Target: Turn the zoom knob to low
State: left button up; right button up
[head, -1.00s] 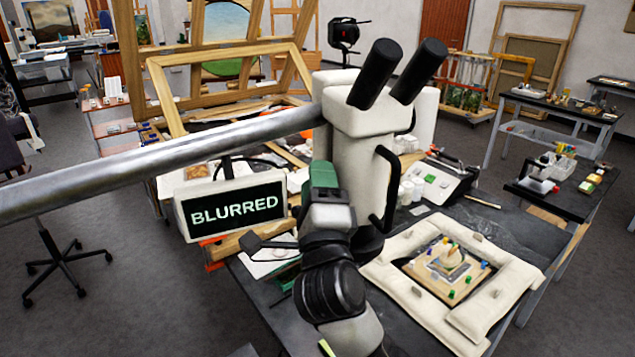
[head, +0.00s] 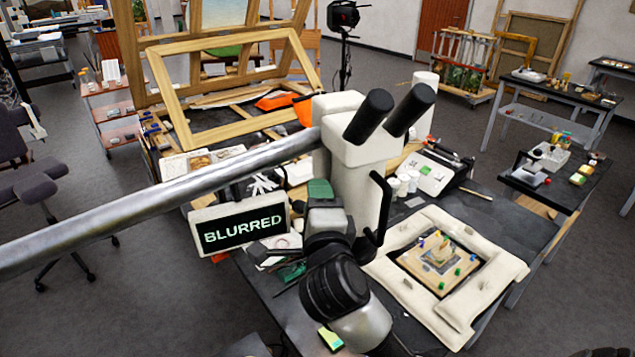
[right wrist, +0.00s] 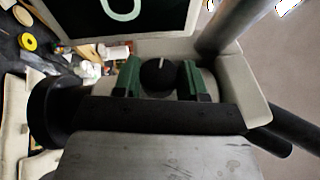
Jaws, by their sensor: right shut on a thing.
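A white microscope (head: 357,185) with two black eyepieces hangs on a thick metal bar over the table. The zoom knob (right wrist: 158,77) is black with a white mark, which points to the top of the right wrist view. My right gripper (right wrist: 159,80) has its green fingers on either side of the knob and is shut on it. In the head view my right gripper (head: 320,190) is against the near side of the microscope and hides the knob. A screen (head: 243,224) beside it reads "BLURRED". My left gripper is not in view.
A white padded frame (head: 485,258) around a wooden board with small coloured pieces lies right of the microscope. A white control box (head: 430,172) stands behind it. Wooden frames (head: 185,125) lean at the back left. The metal bar (head: 160,205) crosses the left side.

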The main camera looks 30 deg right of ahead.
jog(key=shift+n+g+y, duration=0.5)
jog(key=shift+g+y, duration=0.2)
jog(key=shift+g, duration=0.8)
jog(key=o, duration=0.9)
jog(key=shift+w, duration=0.15)
jog(key=shift+a, duration=0.1)
